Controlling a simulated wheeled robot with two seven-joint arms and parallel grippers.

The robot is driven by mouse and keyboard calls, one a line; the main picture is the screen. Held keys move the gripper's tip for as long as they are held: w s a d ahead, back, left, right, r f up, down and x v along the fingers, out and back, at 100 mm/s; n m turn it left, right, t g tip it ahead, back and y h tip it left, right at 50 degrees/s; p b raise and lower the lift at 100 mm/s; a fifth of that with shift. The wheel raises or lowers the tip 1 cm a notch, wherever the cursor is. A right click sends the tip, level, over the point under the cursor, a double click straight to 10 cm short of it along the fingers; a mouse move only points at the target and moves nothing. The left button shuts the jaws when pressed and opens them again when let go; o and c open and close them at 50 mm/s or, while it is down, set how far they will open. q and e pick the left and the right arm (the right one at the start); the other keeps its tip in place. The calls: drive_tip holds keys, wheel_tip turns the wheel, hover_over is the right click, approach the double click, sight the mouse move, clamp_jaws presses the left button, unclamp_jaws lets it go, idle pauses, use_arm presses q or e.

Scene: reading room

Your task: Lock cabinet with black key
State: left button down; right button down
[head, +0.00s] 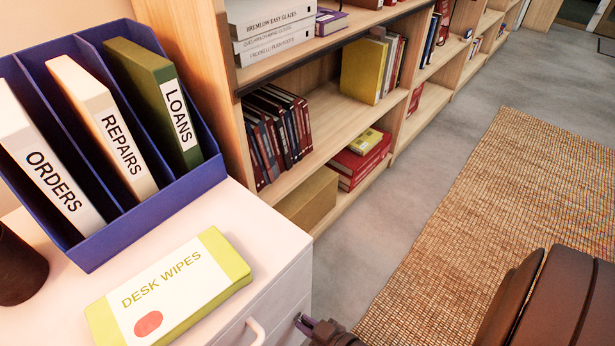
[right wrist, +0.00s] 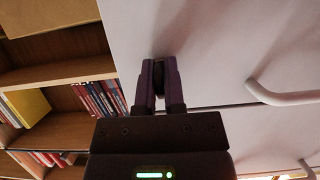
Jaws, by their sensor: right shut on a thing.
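The white cabinet (head: 285,287) stands at lower left in the head view. Its pale front (right wrist: 215,45) fills the upper right of the right wrist view. My right gripper (head: 312,326) is at the cabinet's front, right of a handle, at the bottom edge of the head view. In the right wrist view its two fingers (right wrist: 158,88) are shut on a small dark thing, the black key (right wrist: 158,73), against the cabinet front. The fingers hide most of the key, and I cannot see the lock or how deep the key sits. My left gripper is out of view.
On the cabinet top are a desk wipes pack (head: 170,287), a blue file holder (head: 165,212) with binders, and a dark cup (head: 20,268). A drawer handle (right wrist: 280,95) juts out beside my right gripper. Wooden bookshelves (head: 335,125) stand behind. A brown seat (head: 560,300) is at lower right.

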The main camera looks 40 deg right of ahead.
idle(0.4)
drive_tip(key=c, duration=0.7)
unclamp_jaws()
drive_tip(key=shift+s+r, duration=0.2)
drive_tip(key=shift+s, duration=0.05)
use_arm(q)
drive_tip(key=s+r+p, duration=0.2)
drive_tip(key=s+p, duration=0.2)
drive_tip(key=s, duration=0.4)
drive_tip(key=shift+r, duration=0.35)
use_arm(e)
drive_tip(key=shift+v, duration=4.65)
